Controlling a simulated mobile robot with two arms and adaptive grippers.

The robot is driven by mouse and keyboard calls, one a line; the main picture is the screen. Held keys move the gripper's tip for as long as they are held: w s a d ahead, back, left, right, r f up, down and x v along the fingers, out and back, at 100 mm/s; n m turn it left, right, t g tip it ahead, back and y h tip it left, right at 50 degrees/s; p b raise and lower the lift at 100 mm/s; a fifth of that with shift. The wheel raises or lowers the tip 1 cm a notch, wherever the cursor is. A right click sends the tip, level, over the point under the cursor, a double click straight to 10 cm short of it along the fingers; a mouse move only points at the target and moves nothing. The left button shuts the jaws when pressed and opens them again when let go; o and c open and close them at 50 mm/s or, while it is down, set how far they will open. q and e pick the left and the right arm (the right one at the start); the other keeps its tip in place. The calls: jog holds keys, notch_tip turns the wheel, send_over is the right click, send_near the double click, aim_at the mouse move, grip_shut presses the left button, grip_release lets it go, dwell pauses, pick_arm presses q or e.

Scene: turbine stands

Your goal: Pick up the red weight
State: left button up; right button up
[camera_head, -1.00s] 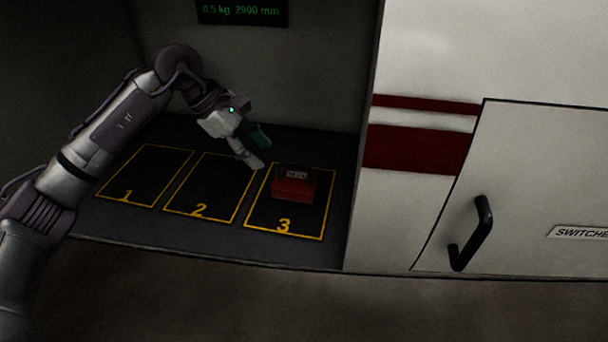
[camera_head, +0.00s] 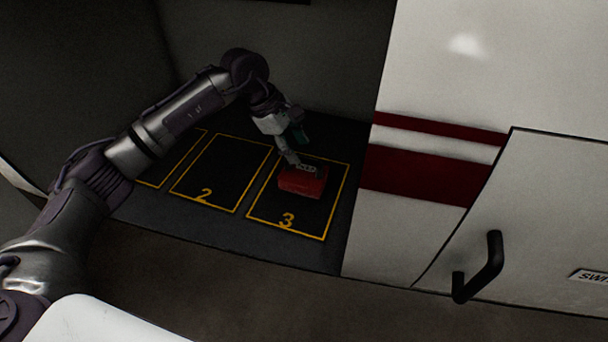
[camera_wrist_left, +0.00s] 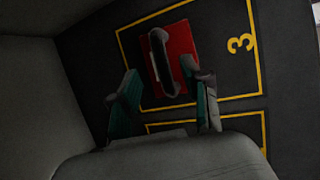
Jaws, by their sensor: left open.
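The red weight (camera_head: 302,183) is a red block with a grey handle on top. It sits inside the yellow outline marked 3, on the dark shelf floor. In the left wrist view the red weight (camera_wrist_left: 182,45) lies just ahead of the fingers, with its dark handle (camera_wrist_left: 160,62) lengthwise between their lines. My left gripper (camera_head: 296,150) is at the back of the weight in the head view, close above it. In the left wrist view the left gripper (camera_wrist_left: 163,97) is open, with teal inner pads, and nothing is held. My right gripper is not in view.
The outlined space 2 (camera_head: 222,172) is empty. A grey wall stands close behind and at the left in the wrist view. A white cabinet panel (camera_head: 385,225) with red stripes borders the recess on the right, with a black door handle (camera_head: 494,262).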

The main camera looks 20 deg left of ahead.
aim_at(302, 157)
pick_arm(q)
jog(key=p+x, duration=0.2)
jog(key=x, duration=0.2)
jog(key=shift+s+a+f, duration=0.1)
jog(key=shift+f, duration=0.4)
jog(key=shift+c, duration=0.5)
jog(key=c, duration=0.8)
grip_shut()
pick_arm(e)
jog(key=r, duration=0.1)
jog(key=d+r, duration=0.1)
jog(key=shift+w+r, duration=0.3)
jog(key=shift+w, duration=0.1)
